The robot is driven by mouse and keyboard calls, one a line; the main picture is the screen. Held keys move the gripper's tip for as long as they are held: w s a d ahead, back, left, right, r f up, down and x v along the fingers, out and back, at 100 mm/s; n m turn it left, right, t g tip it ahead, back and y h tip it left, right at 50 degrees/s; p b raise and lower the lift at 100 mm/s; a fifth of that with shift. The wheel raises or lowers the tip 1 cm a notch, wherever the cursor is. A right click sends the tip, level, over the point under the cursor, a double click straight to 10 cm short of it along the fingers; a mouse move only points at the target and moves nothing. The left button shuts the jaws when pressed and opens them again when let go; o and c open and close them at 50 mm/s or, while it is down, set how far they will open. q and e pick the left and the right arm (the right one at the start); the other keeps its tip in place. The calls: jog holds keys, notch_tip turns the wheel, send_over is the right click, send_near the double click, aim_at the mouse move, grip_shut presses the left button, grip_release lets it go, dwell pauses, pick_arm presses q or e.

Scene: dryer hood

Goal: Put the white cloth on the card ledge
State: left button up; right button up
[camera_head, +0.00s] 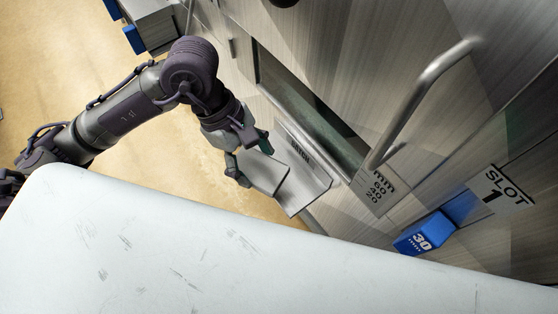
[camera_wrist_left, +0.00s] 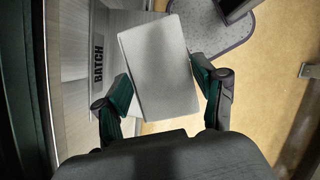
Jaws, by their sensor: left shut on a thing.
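The white cloth (camera_head: 264,172) is a flat, folded light-grey rectangle. My left gripper (camera_head: 250,158) is shut on it, with one finger at each side edge. In the left wrist view the cloth (camera_wrist_left: 158,72) sticks out past the fingertips of my left gripper (camera_wrist_left: 163,82). The card ledge (camera_head: 312,178) is a pale metal shelf marked BATCH, jutting from the cabinet front. The cloth overlaps its near left part in the head view; whether they touch cannot be told. The BATCH label (camera_wrist_left: 98,62) shows left of the cloth in the wrist view. My right gripper is not in view.
A long recessed opening (camera_head: 312,108) lies behind the ledge. A metal bar handle (camera_head: 425,95) sticks out to its right, beside a numbered scale plate (camera_head: 376,188). A blue block marked 30 (camera_head: 424,233) sits near the SLOT 1 sign (camera_head: 500,190). Tan floor lies left.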

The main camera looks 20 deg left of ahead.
pick_arm(q)
jog(key=w+d+f, duration=0.2)
jog(key=w, duration=0.1)
jog(key=w+d+f+p, duration=0.1)
jog(key=shift+w+d+f, duration=0.3)
jog(key=shift+w, duration=0.1)
notch_tip(320, 180, down, 3)
jog(key=shift+f+p, duration=0.15)
jog(key=shift+p, duration=0.15)
jog(key=shift+f, duration=0.35)
jog(key=o, duration=1)
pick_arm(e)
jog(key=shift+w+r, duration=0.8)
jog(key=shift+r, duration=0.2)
